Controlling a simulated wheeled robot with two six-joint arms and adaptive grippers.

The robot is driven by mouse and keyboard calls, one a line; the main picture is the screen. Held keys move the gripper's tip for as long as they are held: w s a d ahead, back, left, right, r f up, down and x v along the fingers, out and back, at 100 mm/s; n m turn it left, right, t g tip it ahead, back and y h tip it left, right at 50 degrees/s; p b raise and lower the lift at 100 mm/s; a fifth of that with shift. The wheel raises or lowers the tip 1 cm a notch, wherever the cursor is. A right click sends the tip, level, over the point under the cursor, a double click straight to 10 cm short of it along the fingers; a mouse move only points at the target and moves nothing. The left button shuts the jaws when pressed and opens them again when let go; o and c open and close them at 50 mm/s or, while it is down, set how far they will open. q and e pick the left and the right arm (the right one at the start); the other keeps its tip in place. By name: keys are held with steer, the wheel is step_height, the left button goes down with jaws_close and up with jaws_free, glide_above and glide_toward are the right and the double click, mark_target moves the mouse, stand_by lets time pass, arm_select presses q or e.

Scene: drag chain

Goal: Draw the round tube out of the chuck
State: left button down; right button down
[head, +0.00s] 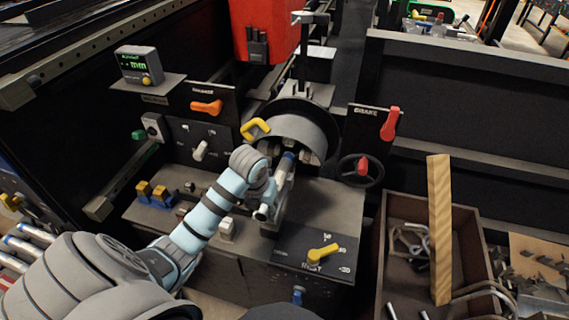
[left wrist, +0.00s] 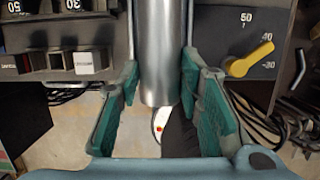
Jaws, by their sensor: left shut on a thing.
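The round tube (left wrist: 161,50) is a smooth silver cylinder, upright in the left wrist view, with its near end low between my fingers. In the head view the tube (head: 263,212) points out toward the front from the chuck (head: 296,133), a dark round housing with pale jaws. My left gripper (head: 283,176) is in front of the chuck, shut on the tube; its teal pads flank the tube in the left wrist view (left wrist: 160,70). The gripper hides the middle of the tube, and I cannot tell how deep its far end sits in the chuck. My right gripper is not in view.
A yellow lever (head: 323,252) on the front panel and a yellow handle (head: 256,128) by the chuck are close by. A handwheel (head: 361,170) and red lever (head: 390,123) stand to the right. A scrap bin (head: 391,205) with a wooden plank (head: 439,225) is at right.

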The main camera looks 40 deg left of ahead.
mark_target(261, 221)
arm_select(q)
steer(key=shift+s+d+r+p, duration=0.1)
steer(key=shift+s+d+p, duration=0.15)
steer(key=shift+s, duration=0.3)
steer(key=shift+s+d+r+p, duration=0.1)
steer(key=shift+s+d+p, duration=0.05)
steer(key=shift+s+p, duration=0.3)
steer(key=shift+s+d+r+p, duration=0.1)
steer(key=shift+s+d+p, duration=0.1)
steer(key=shift+s, duration=0.4)
steer(key=c, duration=1.1)
jaws_free()
steer(key=shift+o, duration=0.2)
